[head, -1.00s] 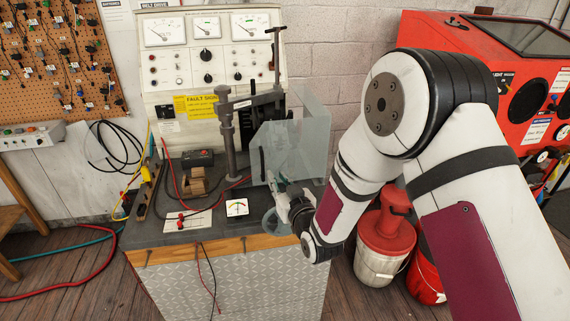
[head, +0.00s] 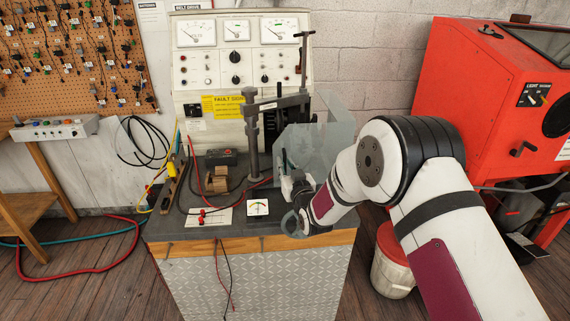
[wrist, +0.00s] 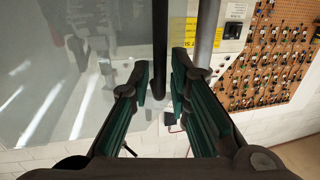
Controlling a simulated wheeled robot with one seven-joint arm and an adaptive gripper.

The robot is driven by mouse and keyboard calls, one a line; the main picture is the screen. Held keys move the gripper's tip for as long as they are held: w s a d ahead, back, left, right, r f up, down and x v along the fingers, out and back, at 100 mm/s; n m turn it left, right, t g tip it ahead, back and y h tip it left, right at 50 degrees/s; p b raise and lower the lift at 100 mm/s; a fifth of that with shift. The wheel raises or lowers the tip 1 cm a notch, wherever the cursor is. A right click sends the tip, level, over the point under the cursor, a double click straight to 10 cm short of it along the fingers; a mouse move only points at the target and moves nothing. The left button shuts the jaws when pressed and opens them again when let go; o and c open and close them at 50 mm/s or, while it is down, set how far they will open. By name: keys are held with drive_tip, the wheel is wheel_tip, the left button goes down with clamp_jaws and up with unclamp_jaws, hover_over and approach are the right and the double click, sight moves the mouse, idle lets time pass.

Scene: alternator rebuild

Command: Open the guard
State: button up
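The guard (head: 312,143) is a clear, see-through panelled cover at the right of the test bench, beside the upright post. It also fills the left side of the wrist view (wrist: 60,90). A dark vertical bar (wrist: 160,45), which looks like the guard's handle, runs down in front of the panel in the wrist view. My gripper (wrist: 162,78) is open, with its green-padded fingers on either side of the bar's lower end. I cannot tell whether either finger touches it. In the head view my gripper (head: 290,182) is at the guard's front, partly hidden by my wrist.
The grey post (head: 252,135) with its cross-arm stands left of the guard. A lidded bucket (head: 390,265) and a red cabinet (head: 480,100) stand to the right.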

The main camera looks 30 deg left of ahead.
drive_tip(key=shift+x, duration=0.8)
clamp_jaws()
drive_tip(key=shift+r, duration=0.1)
